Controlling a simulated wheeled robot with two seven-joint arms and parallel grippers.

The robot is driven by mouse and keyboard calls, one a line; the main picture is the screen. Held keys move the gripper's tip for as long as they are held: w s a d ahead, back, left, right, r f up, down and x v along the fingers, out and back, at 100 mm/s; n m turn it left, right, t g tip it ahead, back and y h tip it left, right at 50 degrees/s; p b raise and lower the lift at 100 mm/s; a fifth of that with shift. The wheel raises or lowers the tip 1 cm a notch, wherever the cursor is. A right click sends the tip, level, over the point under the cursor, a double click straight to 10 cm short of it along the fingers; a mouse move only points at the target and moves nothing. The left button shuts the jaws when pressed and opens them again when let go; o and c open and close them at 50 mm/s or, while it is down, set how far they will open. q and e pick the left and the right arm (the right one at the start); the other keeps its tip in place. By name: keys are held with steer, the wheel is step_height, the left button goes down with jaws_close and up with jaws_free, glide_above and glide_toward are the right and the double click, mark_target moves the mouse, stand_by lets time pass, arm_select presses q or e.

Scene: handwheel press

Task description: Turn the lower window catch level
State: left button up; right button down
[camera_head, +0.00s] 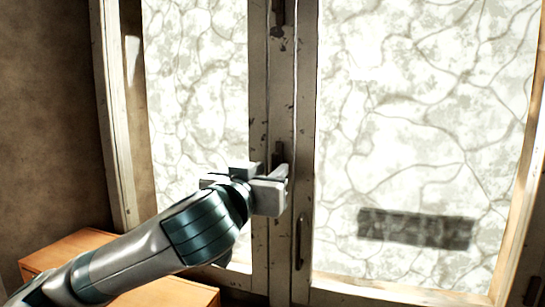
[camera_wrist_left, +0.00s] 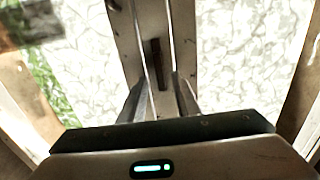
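The lower window catch (camera_head: 278,153) is a small dark bar on the worn middle frame of the window. It stands upright, and its lower part is hidden behind my gripper in the head view. In the left wrist view the catch (camera_wrist_left: 156,62) shows as an upright dark brown bar ahead of my fingers. My left gripper (camera_head: 284,180) is at the middle frame, just below the catch. Its fingers (camera_wrist_left: 160,88) are apart, one on each side of the catch's line. I cannot tell whether they touch it. My right gripper is not in view.
An upper dark catch (camera_head: 279,12) sits higher on the same frame. A slim pull handle (camera_head: 299,243) is lower on the right window leaf. A wooden box or cabinet top (camera_head: 75,248) is at lower left. Patterned panes (camera_head: 420,120) fill both leaves.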

arm_select(q)
steer(key=shift+p+x, duration=0.4)
steer(key=shift+x, duration=0.85)
jaws_close()
steer(key=shift+f, duration=0.1)
steer(key=m+b, duration=0.3)
steer(key=m, duration=0.3)
steer(key=m+b, duration=0.2)
steer(key=m, duration=0.4)
steer(key=m+b, duration=0.3)
steer(key=m, duration=0.3)
steer(key=shift+s+d+f+b, duration=0.1)
steer(key=shift+d+f+b, duration=0.2)
steer(key=shift+f, duration=0.05)
